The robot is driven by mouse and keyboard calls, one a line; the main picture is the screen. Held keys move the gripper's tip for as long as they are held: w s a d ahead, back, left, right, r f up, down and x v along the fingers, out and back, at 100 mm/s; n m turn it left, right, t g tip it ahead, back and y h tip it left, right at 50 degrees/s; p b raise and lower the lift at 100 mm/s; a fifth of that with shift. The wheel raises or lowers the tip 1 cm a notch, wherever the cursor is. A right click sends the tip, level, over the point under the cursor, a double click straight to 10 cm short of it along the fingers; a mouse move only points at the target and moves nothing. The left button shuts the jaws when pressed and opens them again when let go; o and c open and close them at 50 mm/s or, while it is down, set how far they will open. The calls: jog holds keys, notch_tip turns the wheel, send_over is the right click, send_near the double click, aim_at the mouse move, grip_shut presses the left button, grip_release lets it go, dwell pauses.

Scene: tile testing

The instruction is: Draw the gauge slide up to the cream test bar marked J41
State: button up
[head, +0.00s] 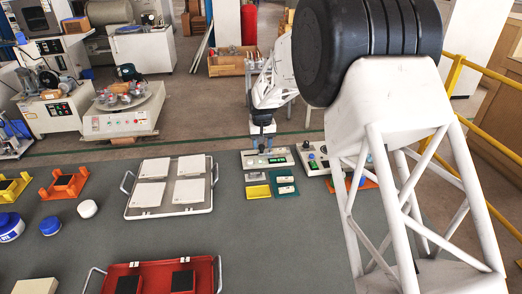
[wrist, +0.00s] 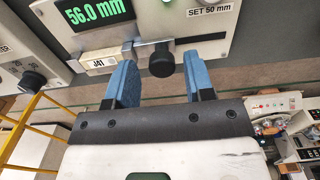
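The gauge (head: 268,161) is a pale panel with a green display, seen close in the wrist view, where the display (wrist: 98,14) reads 56.0 mm. The cream bar marked J41 (wrist: 97,62) lies at the left below the display. The gauge slide's metal jaw (wrist: 127,52) stands at the bar's right end; I cannot tell whether they touch. The slide's black knob (wrist: 161,60) is right of the jaw. My gripper (wrist: 159,70) is open, its blue fingers on either side of the knob with gaps showing. In the head view my gripper (head: 262,140) is at the gauge.
A label (wrist: 209,10) reads SET 50 mm. Another panel with a black knob (head: 312,165) stands right of the gauge. A green tray (head: 286,195) with cream bars and a yellow block (head: 258,191) lie in front. A white tray (head: 128,209) of tiles is left.

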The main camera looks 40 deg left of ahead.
aim_at(262, 145)
jog(key=shift+r, duration=0.15)
jog(key=shift+r, duration=2.9)
